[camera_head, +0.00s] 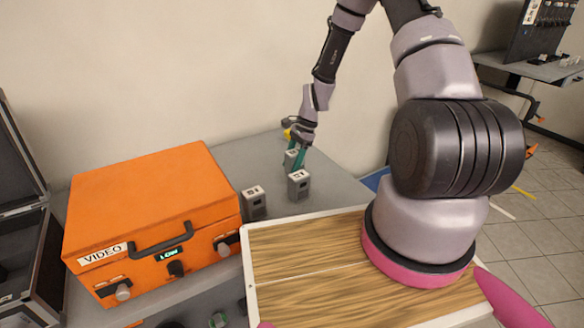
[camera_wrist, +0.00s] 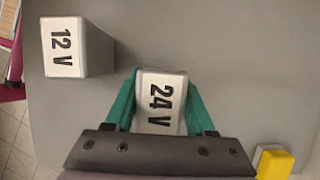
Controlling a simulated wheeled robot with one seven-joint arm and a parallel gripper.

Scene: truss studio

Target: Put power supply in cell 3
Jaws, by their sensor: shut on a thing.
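A grey power supply with a white top marked 24 V (camera_wrist: 160,98) stands between the green fingers of my gripper (camera_wrist: 159,108) in the wrist view. My gripper is shut on it. In the head view my gripper (camera_head: 296,157) is over the back of the grey table, with the held power supply (camera_head: 291,158) partly hidden by a finger. A second power supply, marked 12 V (camera_wrist: 63,47), stands apart to the left in the wrist view. I see no cell marked 3.
In the head view, two similar grey boxes (camera_head: 299,185) (camera_head: 254,203) stand nearer on the grey table (camera_head: 240,157). An orange VIDEO case (camera_head: 150,205) is at left. A yellow object (camera_wrist: 275,163) lies close to my gripper. A wood-topped board (camera_head: 300,285) is in front.

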